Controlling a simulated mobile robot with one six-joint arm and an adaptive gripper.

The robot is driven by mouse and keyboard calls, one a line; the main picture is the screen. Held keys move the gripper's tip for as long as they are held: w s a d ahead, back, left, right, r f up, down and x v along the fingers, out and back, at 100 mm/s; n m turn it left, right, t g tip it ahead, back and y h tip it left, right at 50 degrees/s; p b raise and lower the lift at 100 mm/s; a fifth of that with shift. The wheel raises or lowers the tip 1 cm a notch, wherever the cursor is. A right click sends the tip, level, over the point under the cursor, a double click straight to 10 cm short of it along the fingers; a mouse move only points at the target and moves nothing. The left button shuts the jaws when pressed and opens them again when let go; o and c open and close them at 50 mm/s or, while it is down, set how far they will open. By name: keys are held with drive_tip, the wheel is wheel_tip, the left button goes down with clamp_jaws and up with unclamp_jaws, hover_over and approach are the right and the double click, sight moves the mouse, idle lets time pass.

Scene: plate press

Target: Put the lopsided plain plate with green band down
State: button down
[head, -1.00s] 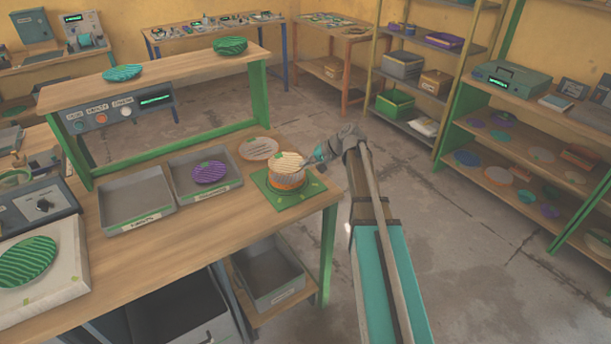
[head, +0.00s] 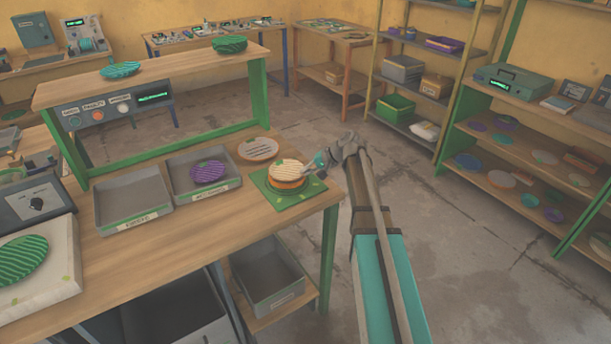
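A cream ridged plate (head: 291,171) with a green mark at its back edge is on top of a small stack. Orange (head: 286,184) shows below it. The stack stands on a green mat (head: 262,186) at the right end of the workbench. My gripper (head: 314,169) is at the right edge of the cream plate, coming in from the right. Its fingertips are small and partly hidden, so I cannot tell whether they grip the plate or only stand beside it. A green band around the plate is not clear at this size.
A grey tray with a purple plate (head: 208,171) and an empty grey tray (head: 132,200) lie left of the mat. A round pale disc (head: 257,149) lies behind it. A raised shelf (head: 160,72) spans the bench's back. Floor at right is clear.

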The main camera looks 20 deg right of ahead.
drive_tip(key=shift+f, duration=0.15)
drive_tip(key=c, duration=0.8)
unclamp_jaws()
drive_tip(key=shift+r, duration=0.2)
drive_tip(key=shift+s+d+r+p, duration=0.2)
drive_tip(key=shift+d+r+p, duration=0.25)
drive_tip(key=shift+p, duration=0.1)
drive_tip(key=p+v, duration=0.6)
drive_tip(key=v, duration=0.4)
drive_tip(key=shift+s+d+p, duration=0.15)
drive_tip(key=shift+d+p, duration=0.05)
drive_tip(key=shift+p, duration=0.2)
drive_tip(key=shift+r, duration=0.1)
